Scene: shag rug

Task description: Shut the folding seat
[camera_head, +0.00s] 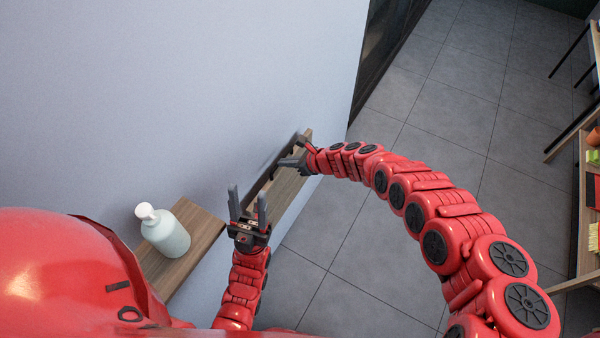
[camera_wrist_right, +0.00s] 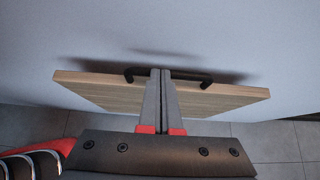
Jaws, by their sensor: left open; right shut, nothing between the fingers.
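The folding seat is a light wooden board (camera_head: 287,190) on the pale wall, partly hidden behind my grippers in the head view. In the right wrist view the board (camera_wrist_right: 108,91) shows a thin front edge and a black bar or handle (camera_wrist_right: 207,82) near its upper edge. I cannot tell its exact fold angle. My right gripper (camera_head: 283,163) is at the board's far part, shut and empty. Its fingertips (camera_wrist_right: 160,73) overlap the black bar in the wrist view; contact is unclear. My left gripper (camera_head: 248,193) is open and empty, pointing up beside the board's near end.
A wooden shelf (camera_head: 188,262) on the wall at the lower left holds a white pump bottle (camera_head: 165,235), close to my left gripper. Grey floor tiles (camera_head: 340,225) lie clear below. A wooden rack (camera_head: 587,215) with small items stands at the far right.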

